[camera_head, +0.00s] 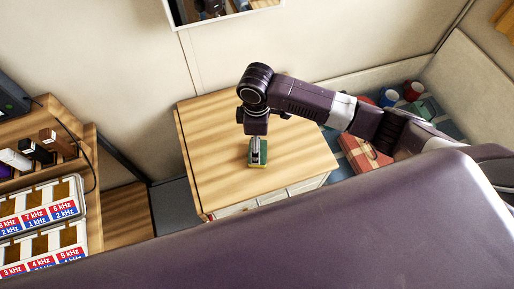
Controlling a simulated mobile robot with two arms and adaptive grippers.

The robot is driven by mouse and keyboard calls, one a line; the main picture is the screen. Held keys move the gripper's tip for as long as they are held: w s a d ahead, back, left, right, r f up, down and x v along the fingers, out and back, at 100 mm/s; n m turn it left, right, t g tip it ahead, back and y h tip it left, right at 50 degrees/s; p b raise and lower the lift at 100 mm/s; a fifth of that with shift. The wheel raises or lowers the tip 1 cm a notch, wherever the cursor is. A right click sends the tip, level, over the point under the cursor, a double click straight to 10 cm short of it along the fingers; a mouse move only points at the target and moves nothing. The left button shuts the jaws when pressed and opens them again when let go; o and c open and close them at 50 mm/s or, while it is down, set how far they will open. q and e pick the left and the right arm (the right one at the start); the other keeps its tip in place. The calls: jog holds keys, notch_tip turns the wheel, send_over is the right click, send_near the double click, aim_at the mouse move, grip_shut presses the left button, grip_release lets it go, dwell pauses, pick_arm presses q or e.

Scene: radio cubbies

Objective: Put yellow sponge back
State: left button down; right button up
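A small sponge (258,162), green with a yellowish edge, is at the top of the wooden cabinet (210,140), near the middle. My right arm comes in from the right, and its gripper (255,152) points down at the sponge. A grey finger overlaps the sponge. The view is too small and edge-on to tell whether the fingers grip it or only stand around it, or whether it is lifted. My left gripper is not in view.
At left, a wooden shelf unit (88,150) holds racks with red and blue kHz labels (50,215) and dark blocks. A bench at right holds a red checkered item (362,152) and red (412,91) and blue (388,98) cups. The cabinet top is otherwise clear.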

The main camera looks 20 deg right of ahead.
notch_tip(320, 180, up, 6)
jog(key=shift+s, duration=0.1)
dwell(0.7)
